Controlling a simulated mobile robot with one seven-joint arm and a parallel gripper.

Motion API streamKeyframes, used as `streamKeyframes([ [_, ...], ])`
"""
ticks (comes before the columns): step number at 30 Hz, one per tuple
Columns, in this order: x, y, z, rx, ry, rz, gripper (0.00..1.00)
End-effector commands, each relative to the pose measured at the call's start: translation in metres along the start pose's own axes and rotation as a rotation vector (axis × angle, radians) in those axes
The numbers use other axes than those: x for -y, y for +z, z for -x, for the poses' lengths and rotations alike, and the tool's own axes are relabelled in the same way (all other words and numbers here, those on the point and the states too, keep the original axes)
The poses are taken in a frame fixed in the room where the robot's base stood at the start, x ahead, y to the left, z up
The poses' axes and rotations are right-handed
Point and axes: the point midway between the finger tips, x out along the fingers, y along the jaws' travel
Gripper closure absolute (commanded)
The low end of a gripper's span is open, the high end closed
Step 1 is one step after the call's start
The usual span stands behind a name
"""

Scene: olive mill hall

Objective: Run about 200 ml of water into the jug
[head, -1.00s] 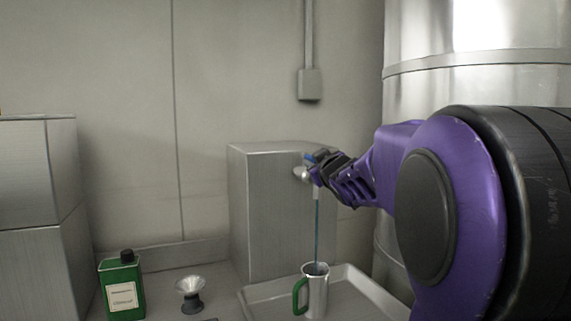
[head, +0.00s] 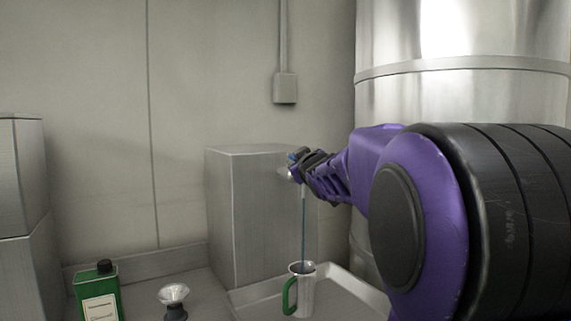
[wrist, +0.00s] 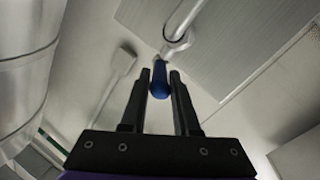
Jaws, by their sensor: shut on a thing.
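The jug (head: 306,296), a metal vessel with a green handle, stands upright in a shallow metal tray (head: 345,287). A thin bluish stream of water (head: 303,232) falls from the tap (head: 284,173) on the metal box into the jug's mouth. My gripper (head: 299,158) is at the tap. In the wrist view my gripper (wrist: 160,78) has its fingers on either side of the tap's blue lever (wrist: 159,82), shut on it. The water level inside the jug cannot be seen.
A green bottle (head: 98,294) with a black cap and a small funnel-like item (head: 174,298) stand on the counter left of the tray. The metal box (head: 235,215) stands behind the tray. A large steel tank (head: 460,95) is at the right.

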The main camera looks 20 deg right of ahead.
Motion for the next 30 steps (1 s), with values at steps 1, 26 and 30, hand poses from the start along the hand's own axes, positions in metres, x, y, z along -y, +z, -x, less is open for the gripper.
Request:
streamKeyframes([
  [1, 0.0002, -0.0057, -0.0005, -0.011, 0.001, -0.001, 1.0],
  [26, 0.0022, -0.0034, -0.0014, -0.004, 0.0, -0.001, 0.47],
  [30, 0.0027, -0.0027, -0.0013, -0.003, 0.0, -0.001, 0.47],
])
